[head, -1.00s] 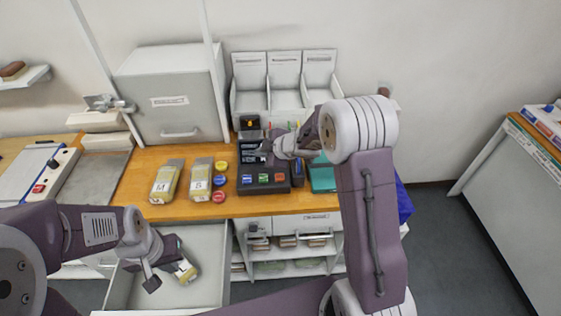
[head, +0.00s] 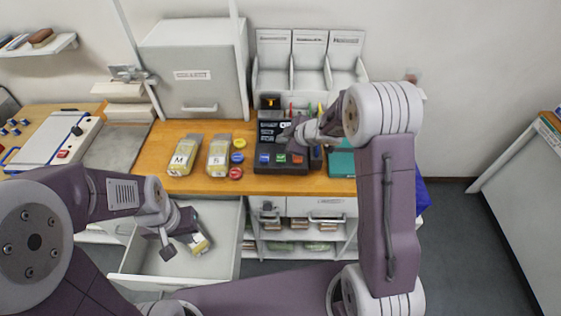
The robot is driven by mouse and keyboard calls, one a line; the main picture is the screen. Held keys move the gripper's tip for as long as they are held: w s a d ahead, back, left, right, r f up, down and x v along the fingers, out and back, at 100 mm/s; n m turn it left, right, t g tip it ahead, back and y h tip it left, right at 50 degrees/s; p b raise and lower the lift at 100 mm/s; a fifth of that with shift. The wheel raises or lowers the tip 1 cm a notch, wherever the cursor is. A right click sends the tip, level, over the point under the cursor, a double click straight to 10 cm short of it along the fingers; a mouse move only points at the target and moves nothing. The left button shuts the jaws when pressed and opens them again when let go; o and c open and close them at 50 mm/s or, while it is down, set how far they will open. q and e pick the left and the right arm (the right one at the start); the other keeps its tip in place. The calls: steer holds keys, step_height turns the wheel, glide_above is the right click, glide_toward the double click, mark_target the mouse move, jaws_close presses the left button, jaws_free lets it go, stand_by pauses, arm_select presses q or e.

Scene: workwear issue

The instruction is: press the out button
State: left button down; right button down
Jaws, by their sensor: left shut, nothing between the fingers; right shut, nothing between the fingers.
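A dark console (head: 262,166) with a small screen stands on the wooden counter. Along its front it has a blue button (head: 264,158), a green button (head: 280,159) and a red button (head: 297,159). Their lettering is too small to read, so I cannot tell which one is the out button. My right gripper (head: 284,138) is shut and empty, over the console just behind the buttons; I cannot tell if it touches anything. My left gripper (head: 180,243) is shut above the open drawer (head: 131,263), beside a yellow-and-dark item (head: 200,246).
Two yellow-grey packs marked M (head: 184,156) and S (head: 219,156) lie left of the console, with several round coloured caps (head: 237,157) beside them. A grey cabinet (head: 196,75) and a white divided rack (head: 307,75) stand behind. A teal box (head: 342,160) is to the right.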

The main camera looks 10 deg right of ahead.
steer(key=b, duration=0.4)
glide_above(283, 159)
step_height(283, 159, down, 5)
steer(key=shift+w+f, duration=0.1)
steer(key=shift+f, duration=0.1)
steer(key=shift+f+b, duration=0.4)
steer(key=shift+b, duration=0.05)
stand_by(1.1)
steer(key=shift+f, duration=0.35)
steer(key=shift+f+b, duration=0.55)
steer(key=shift+b, duration=0.1)
stand_by(0.5)
steer(key=shift+r, duration=0.1)
steer(key=shift+r+p, duration=0.85)
steer(key=shift+p, duration=0.25)
